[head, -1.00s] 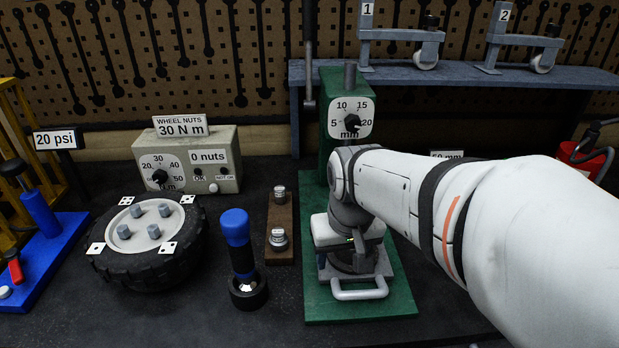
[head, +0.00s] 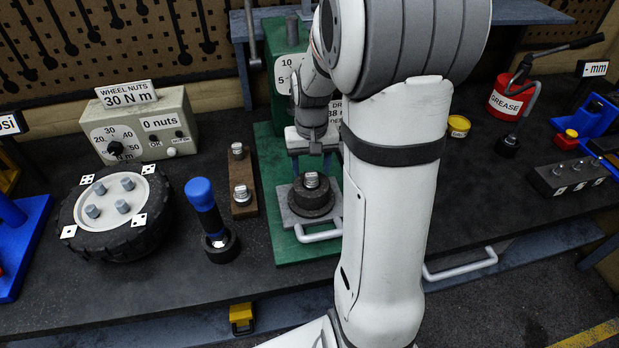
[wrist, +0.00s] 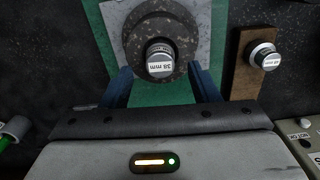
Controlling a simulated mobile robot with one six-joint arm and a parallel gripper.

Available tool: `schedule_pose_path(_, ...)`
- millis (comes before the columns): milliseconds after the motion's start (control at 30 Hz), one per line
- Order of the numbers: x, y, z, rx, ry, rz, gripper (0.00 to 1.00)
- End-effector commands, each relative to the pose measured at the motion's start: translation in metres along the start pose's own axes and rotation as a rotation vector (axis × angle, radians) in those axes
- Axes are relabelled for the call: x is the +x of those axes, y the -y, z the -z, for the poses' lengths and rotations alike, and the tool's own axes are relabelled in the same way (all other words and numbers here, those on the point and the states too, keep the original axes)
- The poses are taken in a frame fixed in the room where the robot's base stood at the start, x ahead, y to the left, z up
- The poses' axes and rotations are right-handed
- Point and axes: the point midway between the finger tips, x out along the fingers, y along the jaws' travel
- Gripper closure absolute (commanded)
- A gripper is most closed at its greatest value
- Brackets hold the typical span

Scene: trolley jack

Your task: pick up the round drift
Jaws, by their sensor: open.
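A short silver round drift (head: 311,181) stands upright in a dark ring (head: 306,203) on a grey plate at the front of the green press (head: 284,256). In the wrist view the drift (wrist: 160,62) shows a pale top with an upside-down label that seems to read 38 mm. My gripper (head: 312,174) is open and empty, above and behind the drift in the head view. In the wrist view my gripper's blue fingers (wrist: 162,84) stand apart on either side of the drift's near side. I see no contact with it.
A brown wooden rack (head: 242,172) with two silver pieces stands left of the press. A blue-handled tool (head: 205,205) and a wheel (head: 98,247) are further left. A white handle (head: 319,235) sticks out in front of the ring.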

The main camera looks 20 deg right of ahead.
Motion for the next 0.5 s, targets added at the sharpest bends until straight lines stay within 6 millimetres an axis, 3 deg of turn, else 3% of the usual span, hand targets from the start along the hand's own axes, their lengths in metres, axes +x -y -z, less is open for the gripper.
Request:
schedule_pose_path(200,0.025,0.001,-0.002,-0.001,0.002,0.000,0.45)
schedule_pose_path(433,0.027,0.001,-0.002,-0.001,-0.001,0.000,0.45)
schedule_pose_path(500,0.027,0.001,-0.002,-0.001,-0.001,0.000,0.49)
